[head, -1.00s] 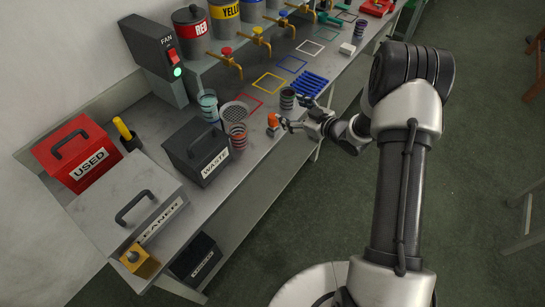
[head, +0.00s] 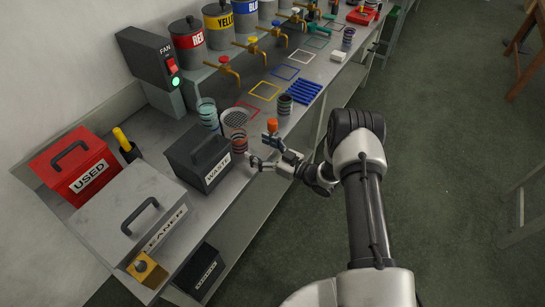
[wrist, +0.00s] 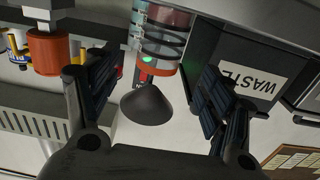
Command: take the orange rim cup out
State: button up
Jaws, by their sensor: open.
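A see-through cup with dark bands and an orange rim (head: 239,142) stands on the bench beside the black waste box. It also shows in the wrist view (wrist: 160,42), which looks upside down, with its orange rim towards the picture's bottom. It may be several nested cups; I cannot tell. My gripper (head: 252,160) is open and empty at the bench's front edge, just in front of the cup and apart from it. In the wrist view the cup lies ahead, between the spread fingers (wrist: 146,85).
The waste box (head: 198,156) stands close left of the cup. A perforated round holder (head: 235,119) is behind it. An orange-topped item (head: 272,126) stands to the right, also in the wrist view (wrist: 48,52). A dark banded cup (head: 285,104) is farther right. Open floor lies right.

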aim_at(245, 139)
jog(key=b+x, duration=0.1)
jog(key=x, duration=0.7)
jog(key=shift+w+a+b, duration=0.25)
jog(key=shift+a+b, duration=0.1)
jog(key=shift+b, duration=0.05)
jog(key=c, duration=1.2)
jog(key=shift+c, duration=0.4)
jog(key=shift+r, duration=0.1)
jog(key=shift+r+p, duration=0.45)
jog(key=shift+r, duration=0.35)
